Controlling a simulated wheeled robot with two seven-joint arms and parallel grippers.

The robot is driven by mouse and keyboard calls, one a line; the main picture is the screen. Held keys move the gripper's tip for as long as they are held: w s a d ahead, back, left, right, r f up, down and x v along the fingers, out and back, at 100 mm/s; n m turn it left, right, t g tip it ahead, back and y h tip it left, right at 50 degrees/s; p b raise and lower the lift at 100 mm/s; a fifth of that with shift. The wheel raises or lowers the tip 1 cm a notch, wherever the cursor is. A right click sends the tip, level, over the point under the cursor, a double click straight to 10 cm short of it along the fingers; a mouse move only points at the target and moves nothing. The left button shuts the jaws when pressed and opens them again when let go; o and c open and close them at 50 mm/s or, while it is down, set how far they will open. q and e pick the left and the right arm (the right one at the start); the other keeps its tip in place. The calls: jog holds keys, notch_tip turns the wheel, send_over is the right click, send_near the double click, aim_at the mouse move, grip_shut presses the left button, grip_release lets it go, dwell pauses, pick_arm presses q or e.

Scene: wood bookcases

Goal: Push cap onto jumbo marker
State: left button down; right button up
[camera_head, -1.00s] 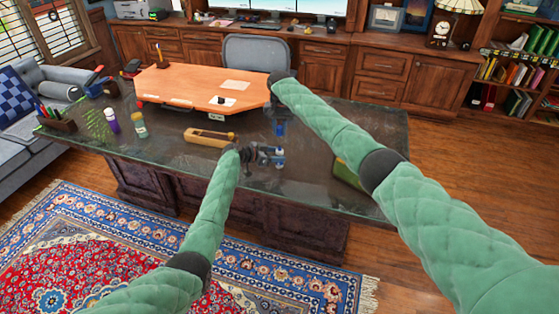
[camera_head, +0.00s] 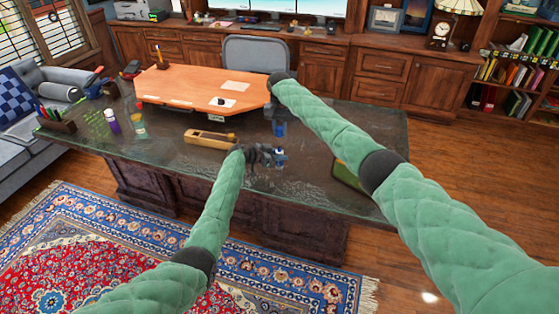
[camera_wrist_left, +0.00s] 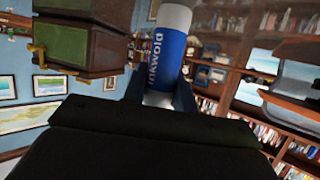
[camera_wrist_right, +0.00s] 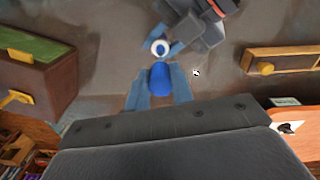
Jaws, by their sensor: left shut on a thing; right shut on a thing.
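The jumbo marker (camera_wrist_left: 168,52), with a blue lettered label and white bands, is between the fingers of my left gripper (camera_head: 277,157). My left gripper is shut on it above the glass desk. My right gripper (camera_head: 280,129) is shut on the blue cap (camera_wrist_right: 160,77), which shows between its fingers in the right wrist view. In that view the marker's white end with a blue centre (camera_wrist_right: 159,47) faces the camera, just above the cap in the picture. The marker and cap look apart, but their distance in depth is hard to tell.
The glass-topped desk (camera_head: 310,185) lies below both grippers. A wooden block-like tool (camera_head: 206,138) lies left of them and a green box (camera_head: 345,172) to the right. Bottles (camera_head: 138,124) and a pen holder (camera_head: 55,121) stand at the desk's left. An orange board (camera_head: 190,88) lies behind.

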jog(key=shift+f, duration=2.45)
jog(key=shift+f, duration=0.1)
jog(key=shift+f, duration=0.8)
jog(key=shift+a+f, duration=0.1)
jog(key=shift+f, duration=0.5)
jog(key=o, duration=1)
jog(key=shift+o, duration=0.2)
jog(key=shift+a+r, duration=0.1)
jog(key=shift+r, duration=0.4)
jog(key=r, duration=1.1)
jog(key=shift+d, duration=0.2)
